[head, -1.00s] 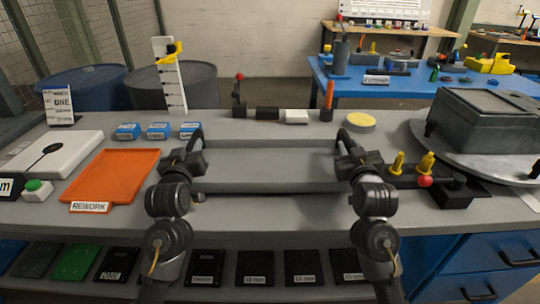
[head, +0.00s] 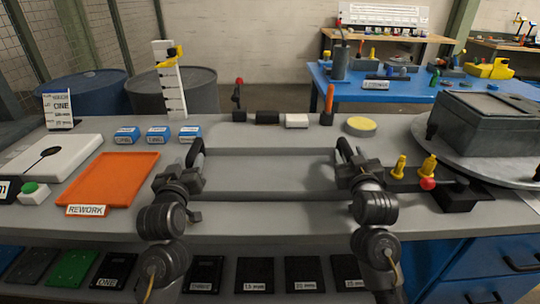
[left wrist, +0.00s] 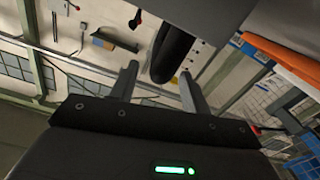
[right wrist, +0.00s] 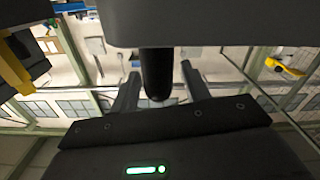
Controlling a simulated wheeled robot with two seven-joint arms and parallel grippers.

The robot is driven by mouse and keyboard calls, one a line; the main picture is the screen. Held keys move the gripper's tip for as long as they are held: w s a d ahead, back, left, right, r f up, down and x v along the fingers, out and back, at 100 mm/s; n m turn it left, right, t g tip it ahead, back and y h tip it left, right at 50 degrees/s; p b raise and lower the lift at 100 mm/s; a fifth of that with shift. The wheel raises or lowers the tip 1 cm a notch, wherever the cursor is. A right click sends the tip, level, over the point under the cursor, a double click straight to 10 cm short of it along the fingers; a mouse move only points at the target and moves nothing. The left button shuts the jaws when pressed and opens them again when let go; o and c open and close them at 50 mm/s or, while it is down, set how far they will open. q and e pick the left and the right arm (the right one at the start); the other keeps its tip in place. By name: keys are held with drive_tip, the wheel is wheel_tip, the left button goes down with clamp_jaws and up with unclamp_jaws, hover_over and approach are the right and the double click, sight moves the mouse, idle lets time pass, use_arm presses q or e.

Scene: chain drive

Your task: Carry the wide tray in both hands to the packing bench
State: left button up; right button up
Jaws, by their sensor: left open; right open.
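The wide tray (head: 265,176) is grey with darker rims and lies flat on the grey bench in the head view, between my grippers. Its left black handle (head: 195,152) is just beyond my left gripper (head: 188,168). In the left wrist view that handle (left wrist: 172,50) stands ahead of the open fingers (left wrist: 158,82). Its right black handle (head: 343,149) is just beyond my right gripper (head: 350,163). In the right wrist view that handle (right wrist: 156,75) shows between the open fingers (right wrist: 158,84). Neither gripper is closed on a handle.
An orange REWORK tray (head: 118,180) lies to the left. Yellow pegs and a red-knobbed lever (head: 428,183) stand right of my right gripper. A grey box (head: 490,120) sits on a round plate. Blue boxes (head: 158,134) and a yellow disc (head: 360,125) lie behind. A blue table (head: 420,88) stands farther back.

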use_arm(q)
drive_tip(key=s, duration=0.8)
drive_tip(key=shift+s, duration=0.3)
use_arm(e)
drive_tip(key=s, duration=1.2)
drive_tip(key=shift+d, duration=0.1)
